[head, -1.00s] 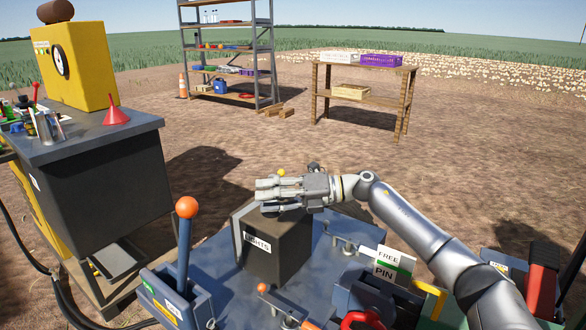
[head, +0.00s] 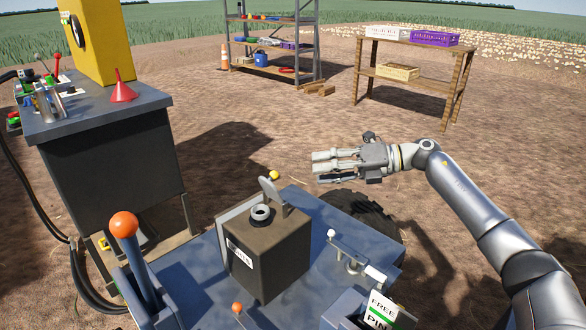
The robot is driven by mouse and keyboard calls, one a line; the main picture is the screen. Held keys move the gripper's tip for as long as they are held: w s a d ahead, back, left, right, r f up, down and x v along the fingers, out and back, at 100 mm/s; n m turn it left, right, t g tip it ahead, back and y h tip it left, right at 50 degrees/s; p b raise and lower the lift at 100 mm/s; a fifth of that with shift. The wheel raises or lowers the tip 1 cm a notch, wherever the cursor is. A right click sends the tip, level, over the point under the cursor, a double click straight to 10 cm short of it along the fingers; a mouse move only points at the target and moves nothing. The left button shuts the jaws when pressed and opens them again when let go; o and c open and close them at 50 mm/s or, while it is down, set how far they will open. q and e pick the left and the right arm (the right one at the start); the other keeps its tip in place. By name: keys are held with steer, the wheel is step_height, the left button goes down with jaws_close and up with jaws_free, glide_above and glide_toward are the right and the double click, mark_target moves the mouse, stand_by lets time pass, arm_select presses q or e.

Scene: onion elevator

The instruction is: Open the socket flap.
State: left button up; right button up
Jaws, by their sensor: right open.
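A dark box (head: 268,262) with a white label stands on the blue deck of the machine. A round grey socket (head: 261,212) sits on its top. The socket flap (head: 271,194), a small grey plate, stands raised and tilted behind the socket, leaving the socket's opening uncovered. My right gripper (head: 318,167) is open and empty, up and to the right of the flap, apart from it. My left gripper is not in view.
A lever with an orange ball (head: 124,225) rises left of the box. A small yellow ball (head: 274,175) shows just behind the flap. A FREE PIN sign (head: 380,310) is at lower right. A workbench (head: 105,135) stands at left; bare soil lies beyond the deck.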

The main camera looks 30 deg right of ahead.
steer(key=x, duration=1)
steer(key=shift+a, duration=0.15)
jaws_close()
steer(key=shift+b, duration=0.3)
